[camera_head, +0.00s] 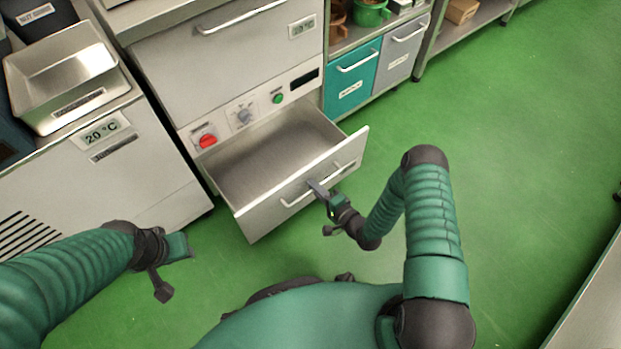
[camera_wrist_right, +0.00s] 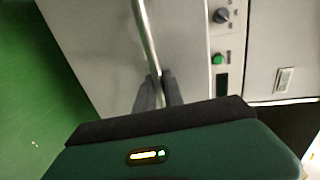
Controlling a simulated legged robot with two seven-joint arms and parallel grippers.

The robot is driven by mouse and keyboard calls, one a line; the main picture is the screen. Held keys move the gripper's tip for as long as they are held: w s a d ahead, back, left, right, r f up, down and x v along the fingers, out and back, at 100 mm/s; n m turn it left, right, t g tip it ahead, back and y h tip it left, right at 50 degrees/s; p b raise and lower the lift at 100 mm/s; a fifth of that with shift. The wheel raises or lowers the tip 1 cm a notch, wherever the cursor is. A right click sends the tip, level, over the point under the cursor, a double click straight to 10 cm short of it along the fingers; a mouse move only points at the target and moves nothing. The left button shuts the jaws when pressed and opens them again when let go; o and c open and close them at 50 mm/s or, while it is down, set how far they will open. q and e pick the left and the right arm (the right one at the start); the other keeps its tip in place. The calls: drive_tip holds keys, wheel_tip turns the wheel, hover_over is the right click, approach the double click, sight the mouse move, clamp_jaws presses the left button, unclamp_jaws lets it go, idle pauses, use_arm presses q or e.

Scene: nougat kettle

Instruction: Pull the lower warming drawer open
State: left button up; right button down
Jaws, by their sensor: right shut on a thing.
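The lower warming drawer (camera_head: 262,160) stands pulled out of the steel cabinet, and its bare inside shows from above. Its front carries a bar handle (camera_head: 296,198), which also crosses the right wrist view (camera_wrist_right: 144,35). My right gripper (camera_head: 318,190) is at the drawer front, shut on the handle. In the right wrist view its two dark fingers (camera_wrist_right: 157,92) sit on either side of the bar. My left gripper (camera_head: 185,246) hangs over the floor left of the drawer, away from it; its jaw state is unclear.
An upper drawer (camera_head: 235,45) is shut above a panel with a red knob (camera_head: 207,141) and a green button (camera_head: 278,98). A steel pan (camera_head: 62,75) stands on the left unit. Teal and grey bins (camera_head: 352,75) stand right. The green floor (camera_head: 520,150) is clear at right.

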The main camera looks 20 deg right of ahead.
drive_tip(key=f+p+v, duration=0.1)
drive_tip(key=v, duration=0.5)
drive_tip(key=shift+s+f, duration=0.3)
drive_tip(key=shift+s, duration=0.15)
drive_tip(key=c, duration=1.7)
unclamp_jaws()
drive_tip(key=shift+w, duration=0.15)
drive_tip(key=shift+r, duration=0.1)
